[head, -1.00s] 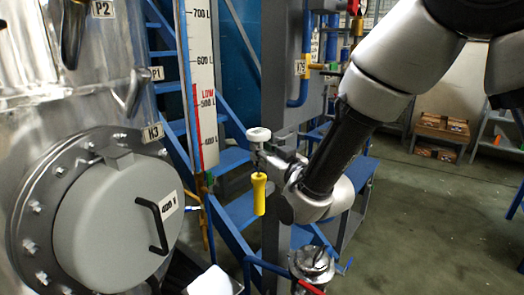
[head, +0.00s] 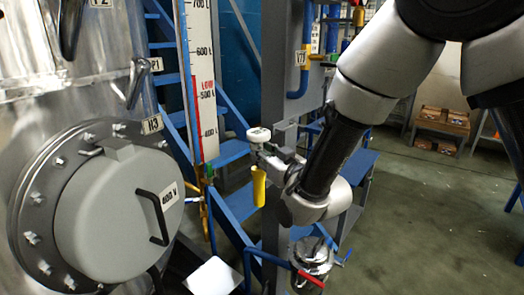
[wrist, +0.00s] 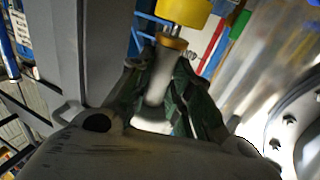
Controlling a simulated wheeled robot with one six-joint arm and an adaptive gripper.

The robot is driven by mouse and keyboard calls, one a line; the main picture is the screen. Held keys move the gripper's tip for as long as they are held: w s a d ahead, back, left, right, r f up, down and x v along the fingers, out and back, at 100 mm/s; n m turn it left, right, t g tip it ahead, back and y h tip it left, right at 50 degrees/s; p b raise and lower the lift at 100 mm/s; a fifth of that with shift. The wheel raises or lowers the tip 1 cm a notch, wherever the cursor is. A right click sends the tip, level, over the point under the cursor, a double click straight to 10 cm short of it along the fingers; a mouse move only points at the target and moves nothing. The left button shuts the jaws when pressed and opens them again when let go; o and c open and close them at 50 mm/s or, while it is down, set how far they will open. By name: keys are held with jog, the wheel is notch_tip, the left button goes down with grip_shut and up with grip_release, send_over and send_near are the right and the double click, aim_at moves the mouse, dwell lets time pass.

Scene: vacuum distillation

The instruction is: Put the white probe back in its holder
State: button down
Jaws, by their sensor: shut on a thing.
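In the wrist view my gripper (wrist: 172,95) is shut around a whitish cylinder (wrist: 160,75), which seems to be the white probe. A gold ring (wrist: 172,43) and a yellow piece (wrist: 185,10) show beyond it. The fingers hide part of the cylinder. I cannot clearly make out the holder.
A metal vessel with a round grey hatch (head: 118,215) stands at the left. A tall level scale (head: 202,90) and blue stairs (head: 235,205) are behind the gripper. A grey column (head: 275,85) stands close by. Open floor lies at right.

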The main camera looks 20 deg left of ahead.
jog(key=shift+f, duration=0.25)
jog(key=shift+f, duration=0.3)
jog(key=c, duration=1.2)
grip_release()
jog(key=shift+d, duration=0.1)
jog(key=v, duration=0.7)
jog(key=shift+s, duration=0.15)
jog(key=shift+d, duration=0.1)
